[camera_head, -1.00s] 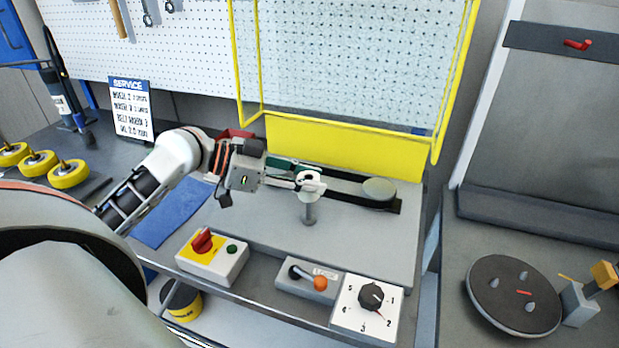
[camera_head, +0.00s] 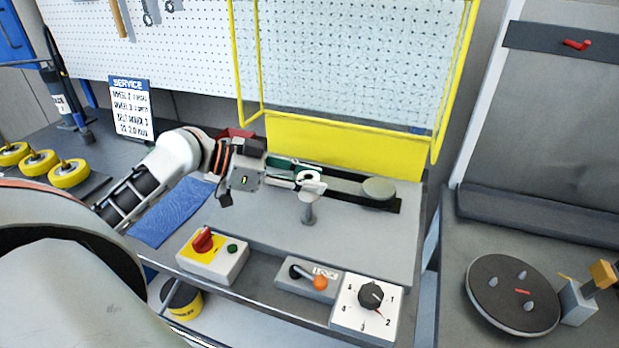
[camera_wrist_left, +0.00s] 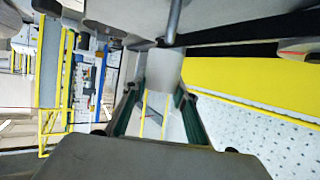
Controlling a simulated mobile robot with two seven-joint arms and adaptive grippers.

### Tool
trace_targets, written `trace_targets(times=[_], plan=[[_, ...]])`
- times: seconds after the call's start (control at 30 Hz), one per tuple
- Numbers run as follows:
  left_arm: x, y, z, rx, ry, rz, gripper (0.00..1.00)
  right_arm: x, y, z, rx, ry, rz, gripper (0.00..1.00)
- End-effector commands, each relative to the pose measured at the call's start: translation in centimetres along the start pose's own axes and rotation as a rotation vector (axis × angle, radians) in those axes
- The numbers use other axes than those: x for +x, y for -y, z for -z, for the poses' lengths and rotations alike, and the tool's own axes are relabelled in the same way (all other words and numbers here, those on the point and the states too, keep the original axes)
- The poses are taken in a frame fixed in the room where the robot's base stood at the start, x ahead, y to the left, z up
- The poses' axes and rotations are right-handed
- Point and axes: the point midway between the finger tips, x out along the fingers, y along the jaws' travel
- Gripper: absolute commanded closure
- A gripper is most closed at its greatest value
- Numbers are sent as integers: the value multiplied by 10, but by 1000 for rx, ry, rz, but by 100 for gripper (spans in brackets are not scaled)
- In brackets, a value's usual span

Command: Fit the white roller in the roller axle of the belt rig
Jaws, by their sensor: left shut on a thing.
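The white roller (camera_head: 312,188) is in my left gripper (camera_head: 306,182), above the workbench plate. The gripper comes in from the left and its fingers are shut on the roller. In the left wrist view the roller (camera_wrist_left: 160,66) shows as a pale cylinder between the green-padded fingers. A thin grey rod (camera_wrist_left: 173,22) meets it there. In the head view a short grey post (camera_head: 308,213) stands directly below the roller; I cannot tell whether the roller is around it or only above it. The belt rig has a dark belt and a round grey pulley (camera_head: 379,188) to the right. My right gripper is not in view.
A raised yellow-framed guard (camera_head: 350,145) stands behind the rig. A blue cloth (camera_head: 172,212) lies at left. The plate right of the post is clear.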

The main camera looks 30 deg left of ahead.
Motion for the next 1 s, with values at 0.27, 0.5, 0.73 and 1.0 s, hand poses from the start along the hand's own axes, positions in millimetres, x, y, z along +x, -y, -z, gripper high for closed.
trace_targets(times=[0.27,0.5,0.73,1.0], plan=[[0,0,0,-1,1,0,96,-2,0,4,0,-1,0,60],[0,0,0,0,0,0,96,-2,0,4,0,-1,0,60],[0,0,0,0,0,0,96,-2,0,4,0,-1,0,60],[0,0,0,1,1,0,96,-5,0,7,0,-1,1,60]])
